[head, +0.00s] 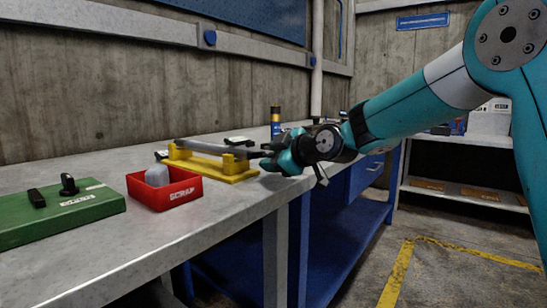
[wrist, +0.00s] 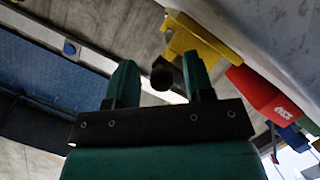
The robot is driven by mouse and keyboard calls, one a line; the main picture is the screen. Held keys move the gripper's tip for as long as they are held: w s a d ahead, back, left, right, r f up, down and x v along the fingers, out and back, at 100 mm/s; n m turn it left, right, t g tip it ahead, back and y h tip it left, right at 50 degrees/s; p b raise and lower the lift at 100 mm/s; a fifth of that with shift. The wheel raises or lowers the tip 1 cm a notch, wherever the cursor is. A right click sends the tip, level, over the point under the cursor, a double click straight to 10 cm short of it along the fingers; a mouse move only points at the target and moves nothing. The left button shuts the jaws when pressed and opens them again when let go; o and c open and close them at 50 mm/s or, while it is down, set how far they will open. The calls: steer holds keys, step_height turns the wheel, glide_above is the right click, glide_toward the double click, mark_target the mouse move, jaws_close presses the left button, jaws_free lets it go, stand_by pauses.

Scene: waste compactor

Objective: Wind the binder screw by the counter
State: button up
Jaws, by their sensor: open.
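A yellow stand (head: 212,167) on the workbench carries a long grey bar (head: 210,147) across its two uprights; I take this to be the binder screw. In the wrist view the yellow stand (wrist: 197,40) is at the upper right. A dark round end piece (wrist: 162,76) shows between my fingers, with space on both sides; I cannot tell how deep it sits between them. My gripper (head: 268,156) is open at the right end of the stand, and its two fingers (wrist: 160,84) show in the wrist view. A small dark plate (head: 238,141) stands behind the bar; its face is unreadable.
A red SCRAP bin (head: 165,190) holding a grey piece is left of the stand. A green box (head: 62,212) with a black handle and knob is farther left. A dark bottle-like object (head: 275,122) stands behind my gripper. The bench front (head: 150,250) is clear.

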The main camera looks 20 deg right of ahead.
steer(key=shift+c, duration=0.4)
jaws_close()
steer(key=f+m+g+y+p, duration=0.1)
steer(key=m, duration=0.1)
steer(key=shift+m, duration=0.3)
steer(key=shift+s+a+f+m+g+y+p, duration=0.15)
steer(key=shift+a+f+m+g+y+p, duration=0.2)
steer(key=shift+m, duration=0.35)
steer(key=shift+s+f+m+g+y+p, duration=0.15)
steer(key=shift+f+m+y, duration=0.25)
steer(key=shift+m, duration=0.3)
steer(key=shift+o, duration=0.4)
jaws_free()
